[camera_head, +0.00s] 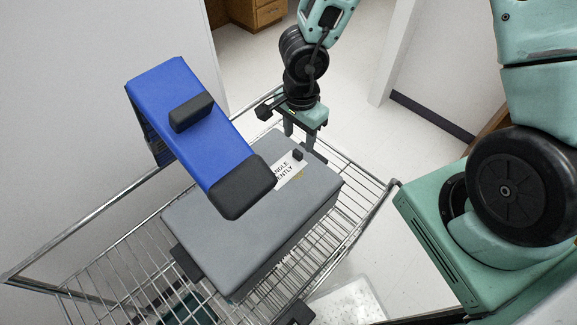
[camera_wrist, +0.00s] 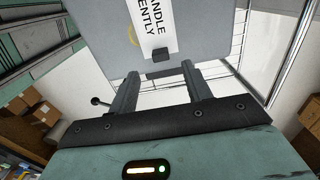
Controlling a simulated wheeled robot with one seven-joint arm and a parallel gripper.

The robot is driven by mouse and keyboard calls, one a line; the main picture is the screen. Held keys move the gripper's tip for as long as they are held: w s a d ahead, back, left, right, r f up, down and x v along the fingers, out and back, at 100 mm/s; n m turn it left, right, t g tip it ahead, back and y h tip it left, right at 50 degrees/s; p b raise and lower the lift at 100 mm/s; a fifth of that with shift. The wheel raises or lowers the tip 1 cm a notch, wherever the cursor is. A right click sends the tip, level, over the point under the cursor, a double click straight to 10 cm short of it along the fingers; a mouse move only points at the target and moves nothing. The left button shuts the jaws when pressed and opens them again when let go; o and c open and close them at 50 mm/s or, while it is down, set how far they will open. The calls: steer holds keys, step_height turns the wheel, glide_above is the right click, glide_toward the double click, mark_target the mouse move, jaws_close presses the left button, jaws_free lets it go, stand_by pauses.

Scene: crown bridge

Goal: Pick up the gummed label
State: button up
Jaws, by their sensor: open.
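The gummed label (camera_head: 287,173) is a white strip with black print, of which "NDLE" and "ENTLY" can be read. It lies on top of a grey case (camera_head: 225,222), and the blue object hides part of it in the head view. It also shows in the wrist view (camera_wrist: 152,28), cut off by the top edge. A small black block (camera_head: 298,155) sits at the label's near end in the wrist view (camera_wrist: 160,55). My gripper (camera_head: 300,138) is open and empty at that end of the case. In the wrist view its fingertips (camera_wrist: 160,72) point towards the block.
A blue object (camera_head: 172,92) with dark grey pads rises over the case's left part in the head view. The case rests on a wire cart (camera_head: 345,222) with metal rails. A white wall stands at left. Open floor (camera_head: 340,85) lies beyond the cart.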

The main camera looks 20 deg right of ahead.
mark_target(298, 152)
step_height(298, 152, down, 6)
steer(key=shift+r+b, duration=0.15)
steer(key=shift+b, duration=0.6)
jaws_close()
